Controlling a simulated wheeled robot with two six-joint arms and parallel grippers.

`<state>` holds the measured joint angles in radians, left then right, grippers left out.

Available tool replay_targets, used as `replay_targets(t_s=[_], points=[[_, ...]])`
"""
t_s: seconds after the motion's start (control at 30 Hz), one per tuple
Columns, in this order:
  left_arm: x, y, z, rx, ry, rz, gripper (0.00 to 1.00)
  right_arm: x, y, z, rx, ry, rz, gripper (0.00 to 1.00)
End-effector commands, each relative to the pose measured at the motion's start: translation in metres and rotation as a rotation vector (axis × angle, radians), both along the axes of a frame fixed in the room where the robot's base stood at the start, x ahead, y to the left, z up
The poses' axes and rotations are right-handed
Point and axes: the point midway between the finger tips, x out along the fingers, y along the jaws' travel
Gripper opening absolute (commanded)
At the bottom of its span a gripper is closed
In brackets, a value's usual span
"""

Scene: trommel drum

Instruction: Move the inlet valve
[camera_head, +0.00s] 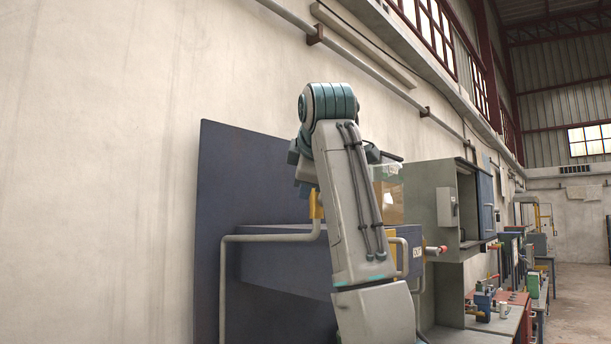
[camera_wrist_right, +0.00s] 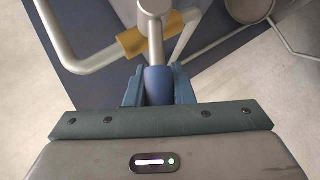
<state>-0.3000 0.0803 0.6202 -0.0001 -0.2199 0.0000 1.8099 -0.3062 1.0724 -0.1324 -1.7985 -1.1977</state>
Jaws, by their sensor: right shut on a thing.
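The inlet valve shows best in the right wrist view as a grey lever (camera_wrist_right: 155,28) with a blue grip (camera_wrist_right: 158,80). Beside it is a yellow collar (camera_wrist_right: 135,42) on a grey pipe. My right gripper (camera_wrist_right: 158,92) is shut around the blue grip, with one finger on each side. In the head view my right arm covers most of the valve; a yellow part (camera_head: 316,204) on the pipe shows just left of the arm. My right gripper (camera_head: 304,168) is partly hidden behind the arm there. My left gripper is not in view.
A dark blue machine (camera_head: 285,250) with a tall back panel (camera_head: 240,170) stands against the wall. Grey bent pipes (camera_head: 224,285) run in front of it. A grey cabinet (camera_head: 433,190) and cluttered benches (camera_head: 500,315) lie to the right. Open floor (camera_head: 580,300) shows at the far right.

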Motion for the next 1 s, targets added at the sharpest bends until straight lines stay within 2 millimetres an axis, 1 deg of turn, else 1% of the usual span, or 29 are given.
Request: replay_targets(t_s=[0.03,0.23,0.77,0.8,0.87,0.9,1.0], points=[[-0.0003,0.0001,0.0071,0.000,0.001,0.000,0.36,0.0007,-0.0011,0.0052,0.016,0.018,-0.002,0.00],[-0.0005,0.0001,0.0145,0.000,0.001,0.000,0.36,0.0021,-0.0026,0.0075,0.064,0.064,-0.001,0.00],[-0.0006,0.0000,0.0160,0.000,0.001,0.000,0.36,0.0026,-0.0033,0.0076,0.081,0.079,-0.001,0.00],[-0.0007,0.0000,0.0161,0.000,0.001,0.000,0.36,0.0026,-0.0033,0.0076,0.081,0.079,-0.001,0.29],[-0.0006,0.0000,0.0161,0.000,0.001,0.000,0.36,0.0026,-0.0033,0.0076,0.081,0.079,-0.001,0.41],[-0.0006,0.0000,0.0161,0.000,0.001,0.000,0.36,0.0026,-0.0032,0.0076,0.081,0.079,-0.001,0.43],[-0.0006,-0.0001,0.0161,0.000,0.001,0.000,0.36,0.0026,-0.0032,0.0075,0.081,0.079,-0.001,0.43]])
